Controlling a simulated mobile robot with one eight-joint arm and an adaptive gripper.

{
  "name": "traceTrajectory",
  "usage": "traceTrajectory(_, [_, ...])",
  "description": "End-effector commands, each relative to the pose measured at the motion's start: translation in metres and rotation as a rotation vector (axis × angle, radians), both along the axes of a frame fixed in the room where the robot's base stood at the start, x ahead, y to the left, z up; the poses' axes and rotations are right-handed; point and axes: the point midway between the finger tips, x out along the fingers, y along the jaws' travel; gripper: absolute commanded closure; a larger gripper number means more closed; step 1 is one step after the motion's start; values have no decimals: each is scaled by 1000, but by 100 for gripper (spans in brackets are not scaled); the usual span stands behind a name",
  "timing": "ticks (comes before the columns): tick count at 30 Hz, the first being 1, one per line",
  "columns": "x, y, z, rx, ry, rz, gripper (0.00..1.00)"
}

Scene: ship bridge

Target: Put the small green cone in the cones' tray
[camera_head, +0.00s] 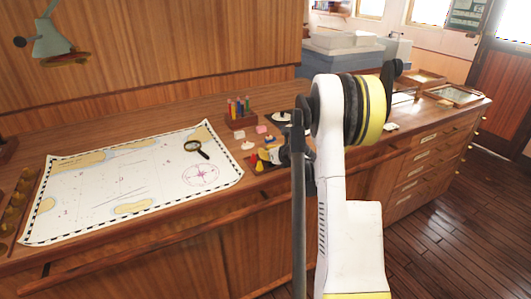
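My gripper (281,155) is small and dark at the end of my arm, low over the chest top just right of the chart. My arm hides most of it, and I cannot tell whether it is open or holds anything. Close to its left are small yellow pieces (260,167) on a dark reddish patch, possibly the cones' tray; its outline is partly hidden. I cannot make out the small green cone in this view.
A chart (120,190) with a magnifying glass (197,149) lies on the left. A wooden holder (241,121) with coloured pens stands behind. Small pale pieces (249,145) lie between. Shallow wooden frames (453,96) lie at the right end.

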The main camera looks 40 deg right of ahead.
Motion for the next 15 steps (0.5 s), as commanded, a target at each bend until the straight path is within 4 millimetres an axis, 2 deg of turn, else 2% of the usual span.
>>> traceTrajectory(4, [0, 0, -5, 0, 0, 0, 100])
traceTrajectory(5, [0, 0, -4, 0, 0, 0, 77])
traceTrajectory(6, [0, 0, -3, 0, 0, 0, 66])
traceTrajectory(15, [0, 0, -2, 0, 0, 0, 66])
